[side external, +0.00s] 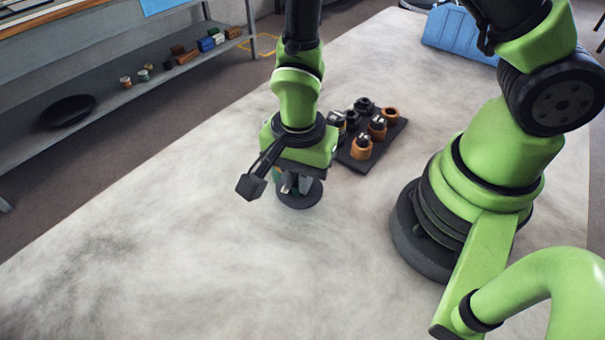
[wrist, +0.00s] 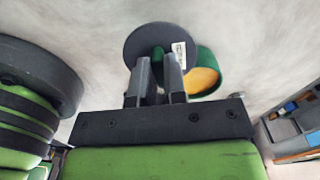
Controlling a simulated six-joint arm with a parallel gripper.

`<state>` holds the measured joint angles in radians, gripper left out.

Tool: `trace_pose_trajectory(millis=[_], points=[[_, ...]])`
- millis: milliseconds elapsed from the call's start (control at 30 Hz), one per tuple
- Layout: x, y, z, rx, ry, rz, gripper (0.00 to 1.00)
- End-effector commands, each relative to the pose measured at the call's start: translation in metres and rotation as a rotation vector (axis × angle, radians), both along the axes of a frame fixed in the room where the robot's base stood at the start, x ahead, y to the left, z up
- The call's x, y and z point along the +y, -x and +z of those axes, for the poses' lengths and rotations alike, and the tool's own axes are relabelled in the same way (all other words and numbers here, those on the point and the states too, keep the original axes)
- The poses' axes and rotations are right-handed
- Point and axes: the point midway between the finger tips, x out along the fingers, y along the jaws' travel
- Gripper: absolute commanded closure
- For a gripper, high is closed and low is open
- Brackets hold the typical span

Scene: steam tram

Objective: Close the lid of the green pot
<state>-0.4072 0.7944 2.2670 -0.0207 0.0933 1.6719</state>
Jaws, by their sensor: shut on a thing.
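The lid is a dark grey disc (wrist: 138,42) in the wrist view, and it also shows low under my gripper in the side view (side external: 300,200). The green pot (wrist: 211,58) lies just right of the lid in the wrist view. Part of its yellow-orange inside shows, so its mouth is not fully covered. My gripper (wrist: 160,62) is shut on the lid, seemingly by a green part between the fingers. In the side view my gripper (side external: 291,184) hides most of the pot; only a sliver of green shows. I cannot tell whether lid and pot touch.
A dark tray (side external: 354,163) with several orange and black cup-like pieces stands close behind my gripper. A blue bin (side external: 460,35) sits at the table's far end. A shelf (side external: 150,85) with small items and a black bowl (side external: 68,111) is at left. The front table is clear.

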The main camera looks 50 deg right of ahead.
Motion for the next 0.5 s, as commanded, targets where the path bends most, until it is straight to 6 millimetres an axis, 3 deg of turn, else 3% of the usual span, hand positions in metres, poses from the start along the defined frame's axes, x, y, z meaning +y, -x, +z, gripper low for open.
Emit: trace_pose_trajectory(millis=[500], points=[[0.001, -0.020, 0.000, -0.003, -0.001, -0.479, 1.00]])
